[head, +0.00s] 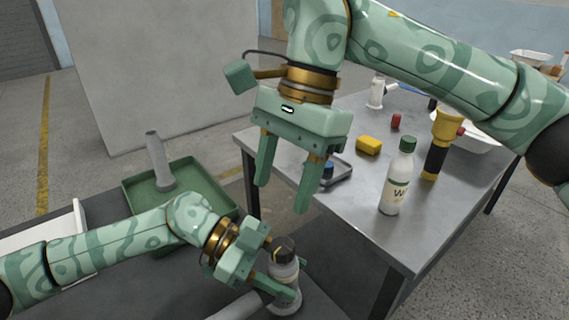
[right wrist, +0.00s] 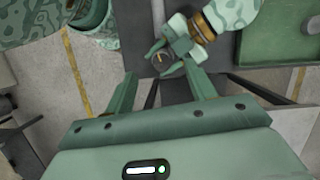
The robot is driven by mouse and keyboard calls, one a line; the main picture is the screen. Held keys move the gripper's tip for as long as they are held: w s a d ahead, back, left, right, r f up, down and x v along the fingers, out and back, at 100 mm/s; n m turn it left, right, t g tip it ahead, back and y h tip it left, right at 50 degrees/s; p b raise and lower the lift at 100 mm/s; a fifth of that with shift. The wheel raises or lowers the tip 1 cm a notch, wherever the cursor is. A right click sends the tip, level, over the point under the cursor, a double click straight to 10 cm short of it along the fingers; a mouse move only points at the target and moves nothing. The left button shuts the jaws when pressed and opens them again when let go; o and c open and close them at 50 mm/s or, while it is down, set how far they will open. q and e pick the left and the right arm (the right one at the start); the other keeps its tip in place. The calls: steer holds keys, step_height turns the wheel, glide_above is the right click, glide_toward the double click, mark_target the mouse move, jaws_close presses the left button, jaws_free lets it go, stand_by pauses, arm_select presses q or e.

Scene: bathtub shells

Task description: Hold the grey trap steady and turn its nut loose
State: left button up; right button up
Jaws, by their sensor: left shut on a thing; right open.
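The grey trap (head: 283,272) is a short upright bottle-like body with a dark nut (head: 284,247) on top, at the bottom middle of the head view. My left gripper (head: 290,279) is shut around its body, and its fingers hide part of it. My right gripper (head: 283,198) is open and empty, with its fingers pointing down above the trap, clear of the nut. In the right wrist view the nut (right wrist: 163,60) shows beyond and between my right gripper's fingertips (right wrist: 164,78), beside my left gripper (right wrist: 184,40).
A green tray (head: 135,200) with a grey pipe piece (head: 157,165) stands at left.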

steer(key=shift+r+m+t+h, duration=0.7)
steer(key=shift+r+t+h, duration=0.15)
steer(key=shift+t+h, duration=0.2)
arm_select(q)
steer(key=o, duration=1.1)
steer(key=shift+o, duration=0.2)
